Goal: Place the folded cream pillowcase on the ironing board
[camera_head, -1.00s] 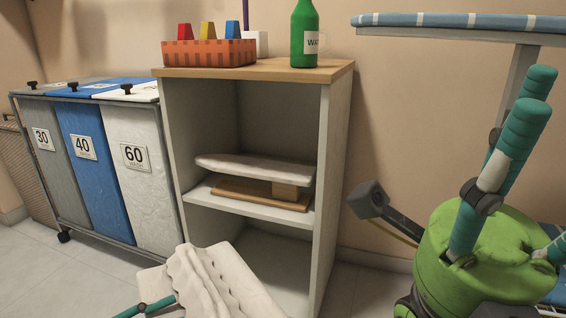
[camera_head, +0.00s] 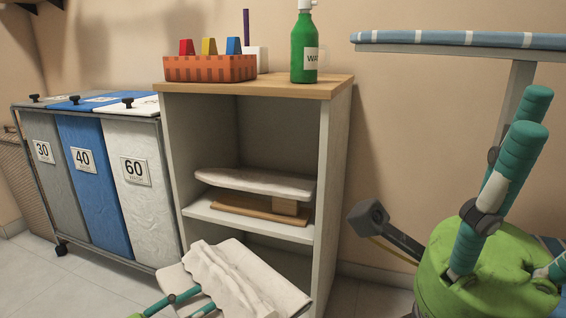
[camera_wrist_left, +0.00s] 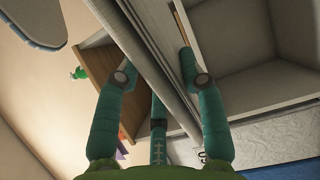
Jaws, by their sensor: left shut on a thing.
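The cream pillowcase (camera_head: 252,285) is folded into a flat bundle with a ridged, raised fold along its top. It is in front of the open shelf unit at the bottom of the head view. My left gripper (camera_head: 205,298) comes in from the lower left and is shut on its near edge. In the left wrist view the pillowcase (camera_wrist_left: 150,55) shows as a pale band between the teal fingers. The ironing board (camera_head: 450,39), with a blue striped cover, is at the upper right, apart from the pillowcase. My right gripper (camera_head: 515,130) is large at the right, with some of it outside the frame.
The shelf unit (camera_head: 338,190) has a wooden top with a peg basket (camera_head: 210,69) and a green bottle (camera_head: 305,50). A small padded board (camera_head: 255,182) lies on its shelf. Laundry bins (camera_head: 95,190) stand at left. The ironing board's grey support (camera_head: 516,85) is behind my right gripper.

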